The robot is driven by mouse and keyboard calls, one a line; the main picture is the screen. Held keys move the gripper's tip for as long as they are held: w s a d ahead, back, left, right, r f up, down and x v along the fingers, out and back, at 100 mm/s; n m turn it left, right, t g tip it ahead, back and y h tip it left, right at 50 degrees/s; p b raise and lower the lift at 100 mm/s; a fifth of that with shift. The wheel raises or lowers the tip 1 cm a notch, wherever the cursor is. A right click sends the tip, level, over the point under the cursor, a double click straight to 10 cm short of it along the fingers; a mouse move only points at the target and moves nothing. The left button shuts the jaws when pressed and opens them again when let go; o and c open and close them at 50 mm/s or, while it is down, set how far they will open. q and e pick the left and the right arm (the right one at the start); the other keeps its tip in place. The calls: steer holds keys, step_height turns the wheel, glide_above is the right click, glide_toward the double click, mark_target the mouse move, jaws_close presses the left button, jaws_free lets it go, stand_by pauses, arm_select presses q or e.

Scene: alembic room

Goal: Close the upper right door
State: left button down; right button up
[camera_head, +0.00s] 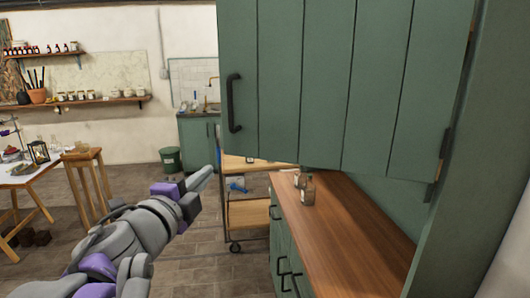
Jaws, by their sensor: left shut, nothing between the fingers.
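The upper right door (330,80) is a large green plank door that fills the upper right of the head view. It stands swung open from the cabinet, with hinges on its right edge and a black bar handle (233,102) near its left edge. My left gripper (204,178) is shut and empty. In the picture it is below and left of the door's lower left corner, with a visible gap to the handle. My right gripper is not in view.
Below the door is a wooden counter (345,235) with small glass jars (306,190) on it and green drawers under it. A wheeled cart (247,213) stands behind my left gripper. A white table (30,172) and a stool (82,157) are at the left. Tiled floor lies between.

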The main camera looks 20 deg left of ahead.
mark_target(246, 143)
arm_select(q)
steer(key=shift+m+h, duration=0.6)
steer(key=shift+m, duration=0.3)
steer(key=w, duration=0.9)
steer(key=w+d+r+p, duration=0.1)
steer(key=w, duration=0.4)
steer(key=shift+a, duration=0.1)
